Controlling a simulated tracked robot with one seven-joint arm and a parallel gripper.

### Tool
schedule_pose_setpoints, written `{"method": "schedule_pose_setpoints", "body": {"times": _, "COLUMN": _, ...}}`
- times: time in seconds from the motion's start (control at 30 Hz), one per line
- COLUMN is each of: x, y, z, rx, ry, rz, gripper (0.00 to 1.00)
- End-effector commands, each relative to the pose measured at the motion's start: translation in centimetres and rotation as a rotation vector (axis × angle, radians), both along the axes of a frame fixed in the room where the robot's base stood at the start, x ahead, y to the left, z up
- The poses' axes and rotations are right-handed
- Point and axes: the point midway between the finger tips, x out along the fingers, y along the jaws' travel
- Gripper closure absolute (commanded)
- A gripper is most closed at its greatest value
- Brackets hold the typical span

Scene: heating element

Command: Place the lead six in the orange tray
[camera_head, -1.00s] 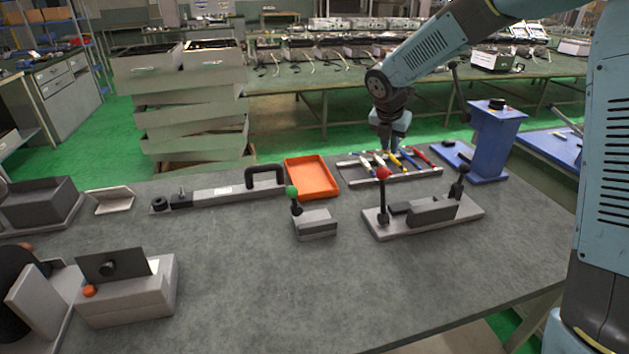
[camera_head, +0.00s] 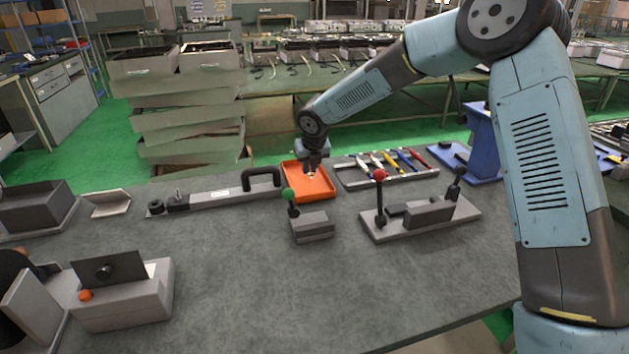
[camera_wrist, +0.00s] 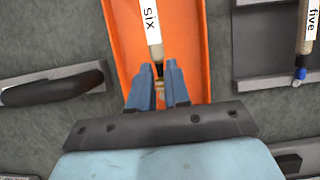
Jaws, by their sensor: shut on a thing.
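The orange tray (camera_head: 308,187) stands on the grey table, left of the lead rack. My gripper (camera_head: 313,168) is over the tray. In the wrist view my gripper (camera_wrist: 160,75) has its blue fingers shut on the lead six (camera_wrist: 150,22), a white-labelled lead marked "Six". The lead lies lengthwise over the orange tray (camera_wrist: 192,45), within its side walls. I cannot tell whether it touches the tray floor. Its far end is cut off by the top of the wrist view.
The rack (camera_head: 385,182) holds several coloured leads; one marked "five" (camera_wrist: 306,32) shows right of the tray. A bar with a black handle (camera_head: 262,178) is left of the tray. A green-knobbed lever block (camera_head: 311,226) stands in front, and a red-knobbed fixture (camera_head: 420,215) is to the right.

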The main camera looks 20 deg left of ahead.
Motion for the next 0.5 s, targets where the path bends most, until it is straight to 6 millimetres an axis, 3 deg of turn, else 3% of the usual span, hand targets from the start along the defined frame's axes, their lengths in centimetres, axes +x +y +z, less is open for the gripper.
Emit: {"method": "schedule_pose_setpoints", "body": {"times": 0.5, "x": 0.1, "y": -0.1, "z": -4.7, "rx": 0.0, "ry": 0.0, "rz": -0.002, "gripper": 1.0}}
